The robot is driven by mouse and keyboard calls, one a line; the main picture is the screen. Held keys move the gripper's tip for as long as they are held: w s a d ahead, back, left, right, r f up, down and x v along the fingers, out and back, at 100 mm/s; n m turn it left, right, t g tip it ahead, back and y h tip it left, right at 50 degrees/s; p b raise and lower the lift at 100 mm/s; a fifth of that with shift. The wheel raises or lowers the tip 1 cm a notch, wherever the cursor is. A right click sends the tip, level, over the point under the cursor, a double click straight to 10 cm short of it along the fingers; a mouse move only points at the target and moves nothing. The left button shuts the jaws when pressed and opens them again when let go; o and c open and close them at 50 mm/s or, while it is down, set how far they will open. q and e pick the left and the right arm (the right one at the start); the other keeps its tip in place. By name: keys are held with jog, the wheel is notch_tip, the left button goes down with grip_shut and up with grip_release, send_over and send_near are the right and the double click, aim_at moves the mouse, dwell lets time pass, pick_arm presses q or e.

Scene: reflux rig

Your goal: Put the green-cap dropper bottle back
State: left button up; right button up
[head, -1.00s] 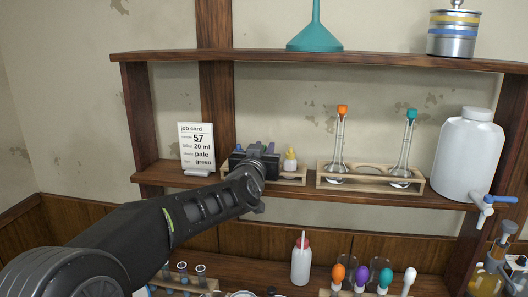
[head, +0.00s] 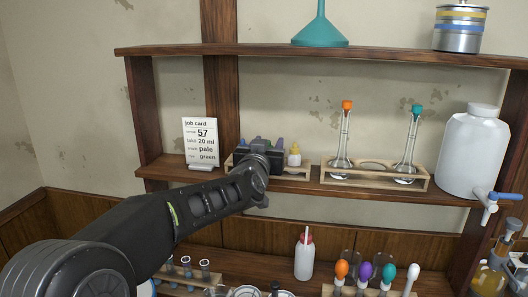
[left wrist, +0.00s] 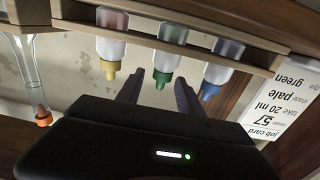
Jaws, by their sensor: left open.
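The green-cap dropper bottle (left wrist: 168,62) sits in a small wooden rack (left wrist: 130,28) on the middle shelf, between a yellow-cap bottle (left wrist: 111,48) and a blue-cap bottle (left wrist: 220,66). The left wrist view is upside down, so the caps point down in it. My left gripper (left wrist: 158,92) is open, with one finger on each side of the green-cap bottle. I cannot tell whether the fingers touch it. In the head view my left gripper (head: 258,150) hides most of the rack and the green-cap bottle, while the yellow-cap bottle (head: 294,157) shows. My right gripper is out of view.
A job card (head: 200,142) stands left of the rack. A wooden stand (head: 375,181) with two stoppered flasks is to its right, then a white jug (head: 470,155). The upper shelf (head: 390,57) runs above. Several bottles and droppers stand below.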

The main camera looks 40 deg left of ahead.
pick_arm(q)
jog(key=b+v, duration=0.3)
jog(key=v, duration=0.9)
dwell(1.6)
